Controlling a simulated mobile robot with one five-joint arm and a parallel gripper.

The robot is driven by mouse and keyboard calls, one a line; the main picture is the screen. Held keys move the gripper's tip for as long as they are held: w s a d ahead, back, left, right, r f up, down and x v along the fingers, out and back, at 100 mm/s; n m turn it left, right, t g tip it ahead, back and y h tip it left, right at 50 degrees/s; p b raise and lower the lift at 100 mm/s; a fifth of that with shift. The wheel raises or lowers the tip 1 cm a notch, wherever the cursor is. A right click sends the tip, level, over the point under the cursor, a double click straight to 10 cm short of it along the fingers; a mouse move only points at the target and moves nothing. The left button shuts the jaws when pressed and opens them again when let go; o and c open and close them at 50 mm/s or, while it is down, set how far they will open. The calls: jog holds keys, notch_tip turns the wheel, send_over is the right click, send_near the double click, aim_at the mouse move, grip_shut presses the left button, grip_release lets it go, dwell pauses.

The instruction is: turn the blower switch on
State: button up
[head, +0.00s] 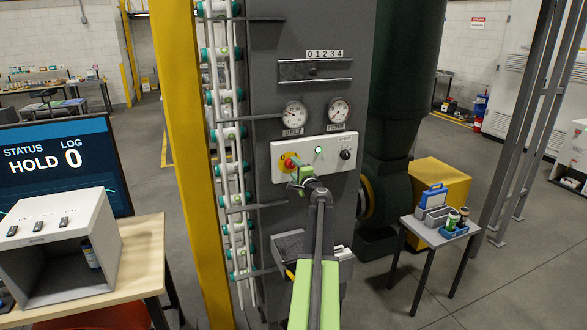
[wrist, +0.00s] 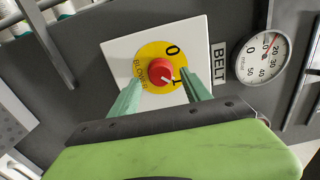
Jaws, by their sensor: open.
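The blower switch is a red knob (wrist: 161,71) on a yellow disc marked BLOWER, 0 and I, on a white plate. Its white pointer mark is turned toward the I. In the head view the red knob (head: 290,162) shows at the left of the white control panel (head: 330,166), partly behind my gripper (head: 300,172). In the wrist view my gripper (wrist: 160,79) is open, with one green finger on either side of the knob. I cannot tell whether the fingers touch it. A small lamp (head: 318,150) on the panel glows green.
A black knob (head: 345,155) sits at the panel's right. The BELT gauge (head: 294,114) and another gauge (head: 339,110) are above. A yellow post (head: 185,150) and a can conveyor (head: 228,130) stand left. A small table (head: 440,236) with cans stands right.

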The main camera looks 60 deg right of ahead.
jog(key=v, duration=1.5)
jog(key=shift+a, duration=0.1)
